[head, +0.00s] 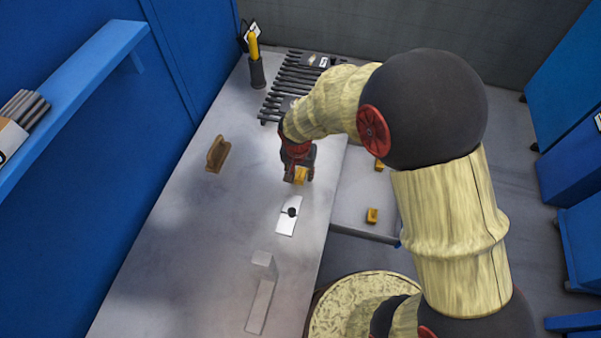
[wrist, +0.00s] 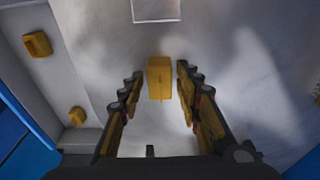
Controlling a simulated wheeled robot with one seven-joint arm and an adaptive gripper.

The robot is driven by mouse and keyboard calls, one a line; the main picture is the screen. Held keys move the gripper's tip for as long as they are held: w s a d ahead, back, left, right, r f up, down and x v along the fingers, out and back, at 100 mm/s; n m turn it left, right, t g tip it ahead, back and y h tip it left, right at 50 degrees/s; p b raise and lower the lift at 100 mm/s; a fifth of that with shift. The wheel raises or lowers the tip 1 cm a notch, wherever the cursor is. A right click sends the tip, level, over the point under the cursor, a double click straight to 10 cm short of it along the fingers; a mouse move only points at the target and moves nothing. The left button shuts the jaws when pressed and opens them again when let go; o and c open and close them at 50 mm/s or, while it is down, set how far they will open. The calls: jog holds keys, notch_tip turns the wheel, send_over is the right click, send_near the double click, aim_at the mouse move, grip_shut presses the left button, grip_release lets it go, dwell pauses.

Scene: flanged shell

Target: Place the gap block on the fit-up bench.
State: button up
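A yellow block (head: 301,175), which I take to be the gap block, is at my gripper (head: 298,168) over the grey bench (head: 170,265). In the wrist view the yellow block (wrist: 160,78) sits between the fingertips of my gripper (wrist: 160,72). A narrow gap shows on each side of it, so the fingers look open around it. I cannot tell for sure whether the block rests on the bench top. A pale plate with a dark round spot (head: 285,226) lies on the bench just in front of it.
Two more yellow blocks (head: 372,215) (head: 379,166) lie on a lower surface at the right. A brown angled piece (head: 217,154), a grey L-shaped piece (head: 260,303), a dark slatted rack (head: 285,98) and a holder with a yellow handle (head: 256,70) stand on the bench. The bench's left side is mostly clear.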

aim_at(300, 179)
jog(key=shift+o, duration=0.4)
notch_tip(300, 179, up, 12)
jog(key=s+r+p, duration=0.1)
jog(key=s+p, duration=0.1)
jog(key=p, duration=0.1)
jog(key=s+d+r+n+t, duration=0.1)
jog(key=s+d+r, duration=0.25)
jog(key=r, duration=0.35)
jog(key=s+d+r+n+t, duration=0.1)
jog(key=s+d+r, duration=0.1)
jog(key=d+r, duration=0.35)
jog(key=s+d+r+n+t, duration=0.1)
jog(key=s+d+r, duration=0.1)
jog(key=s+r, duration=0.2)
jog(key=s+d+r+n+t, duration=0.1)
jog(key=s+d+r, duration=0.2)
jog(key=s, duration=0.5)
jog(key=shift+s+d+r+y, duration=0.15)
jog(key=shift+s+r+y, duration=0.15)
jog(key=shift+r, duration=0.05)
